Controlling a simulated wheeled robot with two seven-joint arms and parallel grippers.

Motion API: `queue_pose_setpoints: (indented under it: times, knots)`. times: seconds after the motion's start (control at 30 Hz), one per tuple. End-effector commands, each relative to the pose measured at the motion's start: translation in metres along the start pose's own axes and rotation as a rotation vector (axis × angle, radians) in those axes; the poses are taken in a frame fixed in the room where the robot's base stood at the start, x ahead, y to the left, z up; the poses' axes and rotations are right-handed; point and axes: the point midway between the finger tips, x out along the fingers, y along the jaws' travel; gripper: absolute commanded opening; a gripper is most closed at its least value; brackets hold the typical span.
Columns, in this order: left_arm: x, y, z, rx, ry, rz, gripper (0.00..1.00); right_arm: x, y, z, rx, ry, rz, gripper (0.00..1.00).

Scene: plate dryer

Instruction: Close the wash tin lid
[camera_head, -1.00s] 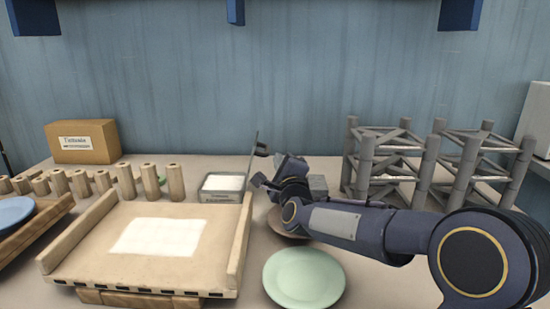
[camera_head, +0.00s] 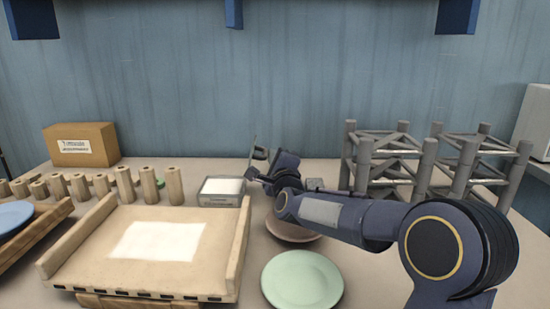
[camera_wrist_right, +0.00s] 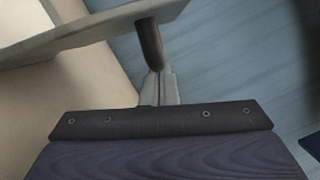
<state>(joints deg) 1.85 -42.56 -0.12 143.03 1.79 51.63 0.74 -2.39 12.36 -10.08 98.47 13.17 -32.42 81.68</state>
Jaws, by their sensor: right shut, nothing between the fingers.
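The wash tin (camera_head: 221,200) is a small grey box with a white inside, standing behind the wooden tray. Its lid (camera_head: 252,147) stands up, thin and nearly edge-on, at the tin's right side, so the tin is open. My right gripper (camera_head: 257,163) is shut and empty, on the right of the lid and very close to it. In the right wrist view the lid seems to be the grey slab (camera_wrist_right: 100,33) across the top left, with the shut fingers (camera_wrist_right: 152,50) up against it or just beside it. I cannot tell if they touch. My left gripper is out of view.
A wooden tray (camera_head: 100,268) with a white sheet lies in front of the tin. A green plate (camera_head: 302,280) and a brown plate (camera_head: 290,229) lie under my right arm. Grey racks (camera_head: 385,160) stand right, wooden pegs (camera_head: 150,185) left, a cardboard box (camera_head: 82,145) behind.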

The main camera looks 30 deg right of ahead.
Motion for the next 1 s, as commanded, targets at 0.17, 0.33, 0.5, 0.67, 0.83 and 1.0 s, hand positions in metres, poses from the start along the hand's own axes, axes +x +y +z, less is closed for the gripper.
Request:
queue_pose_setpoints:
  times: [0.17,0.33,0.5,0.67,0.83,1.0]
  knots:
    - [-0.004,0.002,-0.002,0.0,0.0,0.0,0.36,0.001,-0.002,0.003,-0.022,-0.001,0.007,0.0]
    - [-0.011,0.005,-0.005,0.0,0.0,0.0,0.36,0.002,-0.005,0.009,-0.065,-0.002,0.019,0.0]
    - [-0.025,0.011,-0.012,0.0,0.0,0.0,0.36,0.005,-0.011,0.019,-0.151,-0.002,0.043,0.0]
    - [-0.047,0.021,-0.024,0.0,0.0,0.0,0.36,0.01,-0.016,0.036,-0.284,-0.003,0.081,0.0]
    - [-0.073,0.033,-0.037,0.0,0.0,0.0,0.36,0.015,-0.017,0.054,-0.44,-0.003,0.126,0.0]
    - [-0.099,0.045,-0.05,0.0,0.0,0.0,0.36,0.019,-0.015,0.071,-0.597,-0.004,0.169,0.0]
